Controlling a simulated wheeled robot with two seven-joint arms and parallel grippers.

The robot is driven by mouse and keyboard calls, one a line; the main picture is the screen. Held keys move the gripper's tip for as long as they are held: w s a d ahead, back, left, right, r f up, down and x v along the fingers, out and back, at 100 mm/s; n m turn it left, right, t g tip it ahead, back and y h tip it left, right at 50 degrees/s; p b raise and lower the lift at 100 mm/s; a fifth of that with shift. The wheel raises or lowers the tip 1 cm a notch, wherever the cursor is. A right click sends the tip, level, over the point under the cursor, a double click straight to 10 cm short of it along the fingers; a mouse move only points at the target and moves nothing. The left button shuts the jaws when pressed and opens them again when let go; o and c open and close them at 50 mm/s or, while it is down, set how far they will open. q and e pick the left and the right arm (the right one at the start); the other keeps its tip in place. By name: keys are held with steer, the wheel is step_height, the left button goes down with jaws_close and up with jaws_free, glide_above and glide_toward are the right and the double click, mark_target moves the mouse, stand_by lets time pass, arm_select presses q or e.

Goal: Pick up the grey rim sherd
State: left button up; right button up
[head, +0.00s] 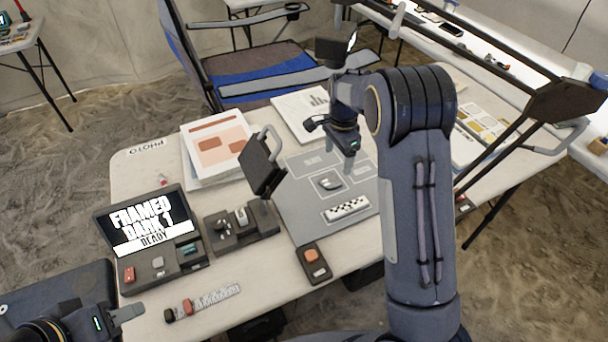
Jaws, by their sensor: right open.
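A small grey piece that looks like the grey rim sherd (328,184) lies in a white-outlined box on the grey mat (300,215). My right gripper (340,152) is above and slightly beyond the sherd, pointing down. It is open, with nothing seen between its fingers, and it is apart from the sherd. My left gripper (128,312) is low at the left, beside the table's front left corner. Its jaws are too unclear to read.
A black-and-white scale bar (346,208) lies just in front of the sherd. A hinged dark panel (262,165) stands left of it. A screen device (140,222), a dark tray (240,228) and papers (215,145) share the table (270,300). My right arm hides the table's right part.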

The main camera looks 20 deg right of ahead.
mark_target(336, 178)
steer(key=shift+w+f, duration=0.2)
steer(key=shift+f, duration=0.25)
step_height(336, 178, down, 7)
steer(key=shift+d+f+p, duration=0.1)
steer(key=shift+d+p, duration=0.05)
steer(key=shift+p, duration=0.15)
steer(key=c, duration=1)
steer(key=shift+r, duration=0.2)
